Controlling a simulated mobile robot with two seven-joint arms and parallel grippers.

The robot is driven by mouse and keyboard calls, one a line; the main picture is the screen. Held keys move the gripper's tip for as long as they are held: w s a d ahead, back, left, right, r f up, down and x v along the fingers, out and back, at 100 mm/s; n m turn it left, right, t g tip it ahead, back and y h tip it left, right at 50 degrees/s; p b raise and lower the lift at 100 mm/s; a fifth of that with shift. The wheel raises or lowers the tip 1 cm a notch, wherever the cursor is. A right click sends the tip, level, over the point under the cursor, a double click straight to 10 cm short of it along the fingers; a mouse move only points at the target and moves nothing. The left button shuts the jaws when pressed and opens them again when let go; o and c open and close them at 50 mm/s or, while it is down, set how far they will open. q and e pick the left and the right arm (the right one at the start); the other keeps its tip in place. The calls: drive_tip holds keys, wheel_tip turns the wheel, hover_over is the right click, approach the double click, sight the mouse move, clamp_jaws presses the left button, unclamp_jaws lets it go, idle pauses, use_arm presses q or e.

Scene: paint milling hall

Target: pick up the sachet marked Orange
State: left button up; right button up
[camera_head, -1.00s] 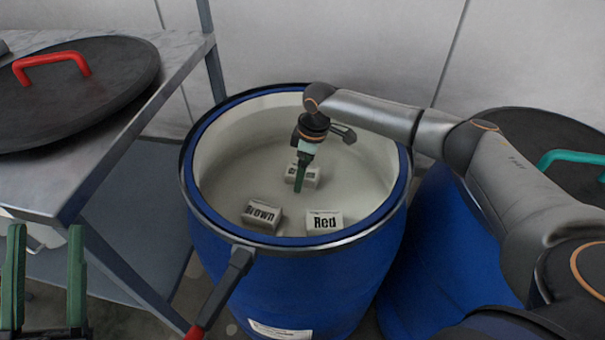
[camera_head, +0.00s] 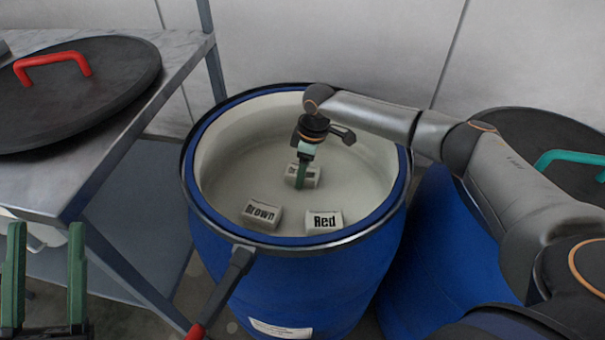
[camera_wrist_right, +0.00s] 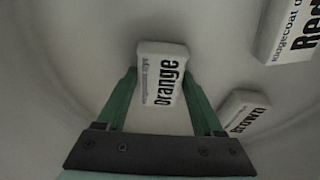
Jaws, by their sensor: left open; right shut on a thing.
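The sachet marked Orange (camera_wrist_right: 162,78) is a small pale block with dark lettering. In the right wrist view it sits between the two green fingers of my right gripper (camera_wrist_right: 159,76), which is shut on it. In the head view the Orange sachet (camera_head: 314,179) is at the back of the open blue drum, partly hidden behind the green fingers of my right gripper (camera_head: 302,183). I cannot tell whether it is clear of the pale surface. My left gripper (camera_head: 46,226) is open and empty at the lower left, outside the drum.
The Brown sachet (camera_head: 262,215) and Red sachet (camera_head: 324,222) lie near the front of the drum (camera_head: 300,262). A metal table (camera_head: 125,120) with a black lid (camera_head: 110,85) stands left. Another blue drum (camera_head: 430,250) with a black lid stands right.

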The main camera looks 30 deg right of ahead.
drive_tip(key=c, duration=0.8)
